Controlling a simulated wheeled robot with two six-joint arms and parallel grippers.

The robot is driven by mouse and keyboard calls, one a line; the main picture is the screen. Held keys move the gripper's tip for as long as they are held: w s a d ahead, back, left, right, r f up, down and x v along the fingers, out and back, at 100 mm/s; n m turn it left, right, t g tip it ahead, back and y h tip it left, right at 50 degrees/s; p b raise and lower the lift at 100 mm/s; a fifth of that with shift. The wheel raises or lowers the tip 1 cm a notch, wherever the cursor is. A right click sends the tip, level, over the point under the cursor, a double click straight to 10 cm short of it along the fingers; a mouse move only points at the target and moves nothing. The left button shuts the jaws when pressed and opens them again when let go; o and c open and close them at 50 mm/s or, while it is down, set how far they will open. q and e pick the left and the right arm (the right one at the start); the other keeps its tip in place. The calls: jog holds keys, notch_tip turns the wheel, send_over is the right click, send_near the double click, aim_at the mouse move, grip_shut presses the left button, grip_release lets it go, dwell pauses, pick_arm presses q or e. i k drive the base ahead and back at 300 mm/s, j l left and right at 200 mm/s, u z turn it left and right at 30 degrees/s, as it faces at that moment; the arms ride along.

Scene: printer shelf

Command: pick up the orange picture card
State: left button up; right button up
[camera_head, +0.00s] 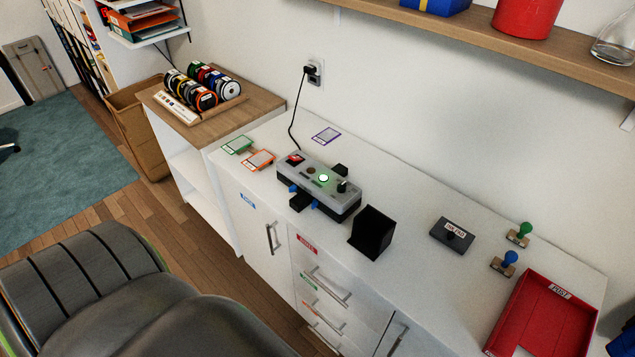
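The orange picture card (258,160) lies flat on the white cabinet top (400,215), near its left front edge. It has an orange border and a pale picture area. A green-bordered card (237,145) lies just to its left, and a purple-bordered card (326,135) lies farther back to the right. A grey device (335,186) with a lit green button stands to the right of the orange card. Neither of my grippers shows in the head view.
A black open holder (373,233), a dark ink pad (452,235), two stamps and a red tray (545,317) stand to the right. A rack of coloured spools (205,87) sits on a wooden top at left. A wooden shelf (500,45) overhangs the back.

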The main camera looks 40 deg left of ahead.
aim_at(253, 163)
jog(key=u, duration=1.65)
jog(key=i+j+z, duration=0.1)
jog(key=j, duration=0.2)
